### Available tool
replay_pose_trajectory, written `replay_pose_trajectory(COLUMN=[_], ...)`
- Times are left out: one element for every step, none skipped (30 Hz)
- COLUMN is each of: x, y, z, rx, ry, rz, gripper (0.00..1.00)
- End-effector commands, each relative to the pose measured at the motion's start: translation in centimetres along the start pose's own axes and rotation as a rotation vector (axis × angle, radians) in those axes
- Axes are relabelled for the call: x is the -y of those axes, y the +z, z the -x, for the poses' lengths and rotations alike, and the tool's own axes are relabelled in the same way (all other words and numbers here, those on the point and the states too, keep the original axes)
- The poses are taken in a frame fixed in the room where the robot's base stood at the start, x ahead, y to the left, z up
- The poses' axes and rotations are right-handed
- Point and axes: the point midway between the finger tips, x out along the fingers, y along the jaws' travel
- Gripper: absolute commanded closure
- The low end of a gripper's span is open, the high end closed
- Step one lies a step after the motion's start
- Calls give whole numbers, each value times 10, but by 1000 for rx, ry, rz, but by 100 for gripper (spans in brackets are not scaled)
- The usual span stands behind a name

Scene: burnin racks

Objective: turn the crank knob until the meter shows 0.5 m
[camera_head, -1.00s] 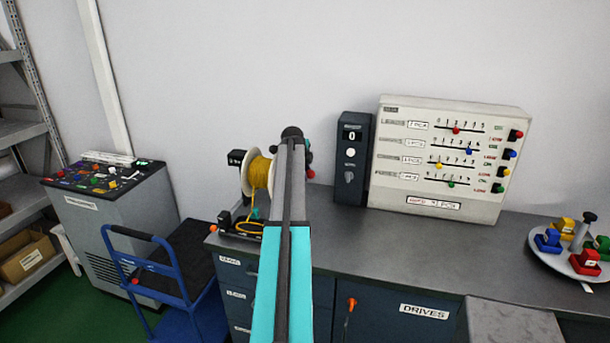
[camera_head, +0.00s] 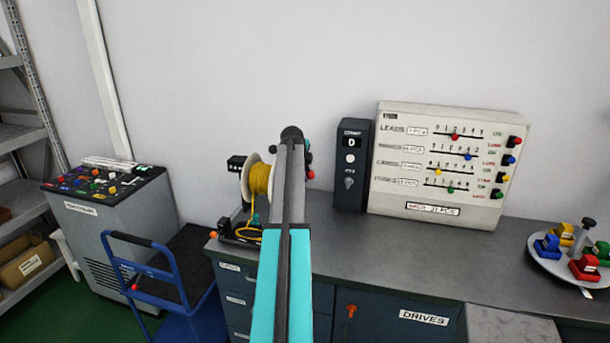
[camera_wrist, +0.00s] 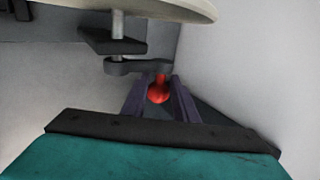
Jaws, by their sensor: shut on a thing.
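The crank knob (camera_wrist: 158,93) is a small red ball on the end of a dark crank arm (camera_wrist: 135,67) in the wrist view. My gripper (camera_wrist: 160,88) is shut on the knob, a dark finger on either side. In the head view my arm hides most of the crank and gripper; a bit of red (camera_head: 310,174) shows just right of it. The spool of yellow cable (camera_head: 258,180) stands left of my arm, partly hidden. The meter (camera_head: 236,162) is a small black box left of the spool; its reading is too small to make out.
A dark counter box (camera_head: 350,190) and a pale slider panel (camera_head: 450,165) stand on the bench right of my arm. A round tray (camera_head: 548,264) with coloured blocks is at far right. A blue trolley (camera_head: 150,285) stands left. The bench middle is clear.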

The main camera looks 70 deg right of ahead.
Motion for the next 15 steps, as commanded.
replay_pose_trajectory(x=[-2,-1,-1,0,0,1,2,2,2,2,3,3,3,3,3], y=[0,0,0,0,0,0,0,0,0,0,0,0,0,0,0], z=[3,5,6,8,9,10,12,13,14,14,15,15,15,15,15], rx=[-1,-1,-1,-1,-1,0,0,0,0,0,0,0,0,0,0], ry=[8,8,9,8,8,8,8,8,8,9,9,9,9,9,9], rz=[0,0,0,0,0,0,0,0,0,0,0,0,0,0,0], gripper=[95,95,95,95,95,95,95,95,95,95,95,95,95,95,95])
